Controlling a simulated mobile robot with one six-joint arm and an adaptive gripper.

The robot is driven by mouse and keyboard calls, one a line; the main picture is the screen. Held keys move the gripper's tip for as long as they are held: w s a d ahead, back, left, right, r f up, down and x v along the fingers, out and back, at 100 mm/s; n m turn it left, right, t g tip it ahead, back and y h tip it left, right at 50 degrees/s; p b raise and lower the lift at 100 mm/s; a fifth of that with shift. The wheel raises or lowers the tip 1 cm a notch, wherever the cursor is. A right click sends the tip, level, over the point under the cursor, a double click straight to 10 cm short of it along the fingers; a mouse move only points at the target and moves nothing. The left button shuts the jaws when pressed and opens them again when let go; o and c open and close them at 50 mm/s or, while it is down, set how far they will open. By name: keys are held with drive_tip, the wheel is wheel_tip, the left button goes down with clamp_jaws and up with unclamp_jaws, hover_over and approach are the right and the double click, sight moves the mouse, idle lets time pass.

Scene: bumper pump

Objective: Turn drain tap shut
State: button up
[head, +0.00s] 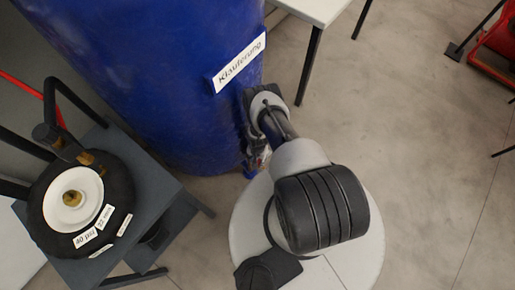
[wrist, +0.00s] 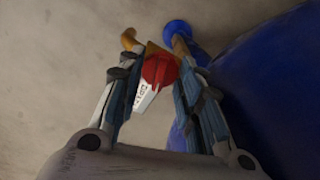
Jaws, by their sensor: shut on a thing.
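The drain tap has a red handle (wrist: 160,70) with a white label (wrist: 145,98) hanging beside it, seen in the wrist view. My gripper (wrist: 157,55) has its two fingers on either side of the red handle, closed on it. In the head view my gripper (head: 257,158) is low at the right side of the blue drum (head: 180,80), and the tap there is mostly hidden by my arm. The handle's exact turn angle is hard to tell.
The drum carries a white sign (head: 239,63) reading "Klauferung". A dark stand (head: 160,200) with a round black wheel-like part (head: 112,210) is at the left. A white table (head: 315,8) stands at the top. Floor to the right is clear, with red equipment (head: 495,45) beyond.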

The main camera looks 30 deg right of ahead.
sight(258, 160)
drive_tip(key=n, duration=1)
drive_tip(key=shift+n, duration=2.2)
drive_tip(key=o, duration=1.1)
drive_tip(key=shift+r, duration=0.1)
wheel_tip(258, 160, up, 12)
